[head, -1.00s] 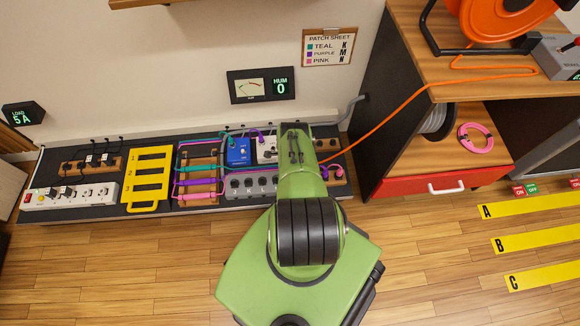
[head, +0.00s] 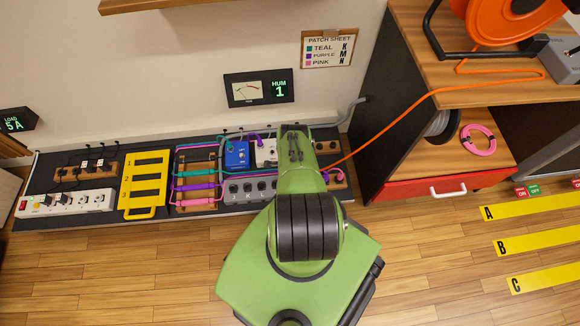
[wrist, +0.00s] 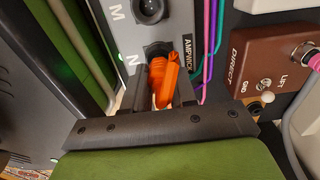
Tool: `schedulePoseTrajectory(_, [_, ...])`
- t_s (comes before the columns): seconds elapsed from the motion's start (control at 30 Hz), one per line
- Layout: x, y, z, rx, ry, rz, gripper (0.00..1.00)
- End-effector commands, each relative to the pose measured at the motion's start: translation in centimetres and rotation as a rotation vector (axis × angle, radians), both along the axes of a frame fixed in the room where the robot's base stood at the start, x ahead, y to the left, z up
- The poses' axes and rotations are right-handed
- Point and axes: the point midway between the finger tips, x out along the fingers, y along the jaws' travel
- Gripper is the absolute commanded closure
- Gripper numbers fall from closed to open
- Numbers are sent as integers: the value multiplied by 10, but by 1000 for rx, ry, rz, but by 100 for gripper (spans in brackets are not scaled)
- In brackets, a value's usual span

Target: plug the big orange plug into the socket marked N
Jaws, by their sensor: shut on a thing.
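The big orange plug (wrist: 165,82) sits between the fingers of my gripper (wrist: 165,88) in the wrist view, and the gripper is shut on it. The socket marked N (wrist: 157,48) is a dark round hole in a grey panel, right at the plug's far end. I cannot tell whether the plug's tip is inside the socket or just in front of it. Socket M (wrist: 150,9) is empty above it. In the head view my green arm hides the gripper and the plug. The orange cable (head: 385,127) runs from behind my arm up to the right.
A brown DIRECT box (wrist: 268,68) with a pink plug is right of the panel. Teal and purple cables (wrist: 207,45) run between them. In the head view, a blue pedal (head: 237,154) and a yellow rack (head: 146,183) stand left of my arm. A wooden shelf unit (head: 430,180) stands right.

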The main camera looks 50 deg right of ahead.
Motion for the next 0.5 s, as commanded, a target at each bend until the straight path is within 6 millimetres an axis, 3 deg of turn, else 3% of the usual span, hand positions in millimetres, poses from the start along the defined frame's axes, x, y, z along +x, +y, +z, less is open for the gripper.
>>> schedulePoseTrajectory(0.47, [0, 1, 0, 0, 0, 0, 100])
schedulePoseTrajectory(0.5, [0, 1, 0, 0, 0, 0, 70])
